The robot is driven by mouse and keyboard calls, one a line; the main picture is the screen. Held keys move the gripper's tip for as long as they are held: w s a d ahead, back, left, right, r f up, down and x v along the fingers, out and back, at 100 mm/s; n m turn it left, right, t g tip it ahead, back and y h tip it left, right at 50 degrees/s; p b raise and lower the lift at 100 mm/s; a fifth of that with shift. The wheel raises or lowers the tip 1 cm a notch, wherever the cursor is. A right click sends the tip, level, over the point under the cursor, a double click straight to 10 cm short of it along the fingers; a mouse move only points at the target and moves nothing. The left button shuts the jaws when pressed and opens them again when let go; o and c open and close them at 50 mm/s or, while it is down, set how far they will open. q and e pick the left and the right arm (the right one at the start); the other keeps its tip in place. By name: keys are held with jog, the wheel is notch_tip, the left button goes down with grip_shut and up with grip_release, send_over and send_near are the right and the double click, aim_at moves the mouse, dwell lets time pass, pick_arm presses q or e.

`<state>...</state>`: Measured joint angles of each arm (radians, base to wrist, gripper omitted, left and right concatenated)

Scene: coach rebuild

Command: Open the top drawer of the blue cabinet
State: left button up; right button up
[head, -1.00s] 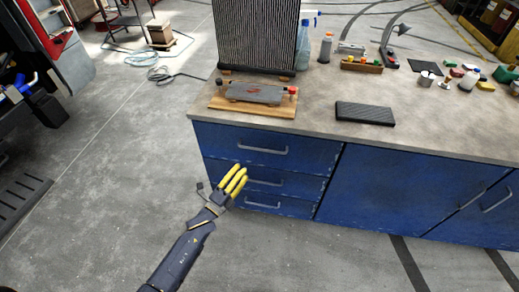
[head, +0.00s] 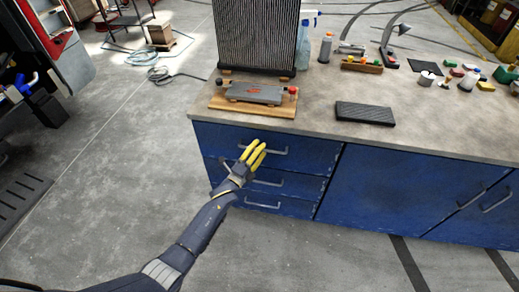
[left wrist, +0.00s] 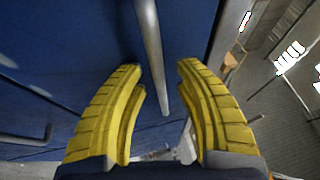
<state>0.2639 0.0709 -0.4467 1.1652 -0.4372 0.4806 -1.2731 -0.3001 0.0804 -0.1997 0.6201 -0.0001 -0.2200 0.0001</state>
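The blue cabinet (head: 420,185) has a stack of drawers on its left, and its top drawer (head: 312,152) looks closed. The top drawer's metal handle (head: 280,152) runs across its front. My left gripper (head: 257,150), with yellow fingers, is at the left part of this handle. In the left wrist view the handle (left wrist: 151,50) passes between the spread fingertips of the gripper (left wrist: 160,67), with gaps on both sides. The gripper is open. It partly hides the handle and the drawer fronts below. My right gripper is not in view.
The worktop (head: 305,115) above overhangs the drawers slightly. It carries a radiator (head: 256,35), a wooden board (head: 225,103) with a grey block, and a black pad (head: 364,113). The floor (head: 120,190) left of the cabinet is clear.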

pick_arm(q)
jog(key=shift+c, duration=0.2)
grip_shut()
dwell(0.4)
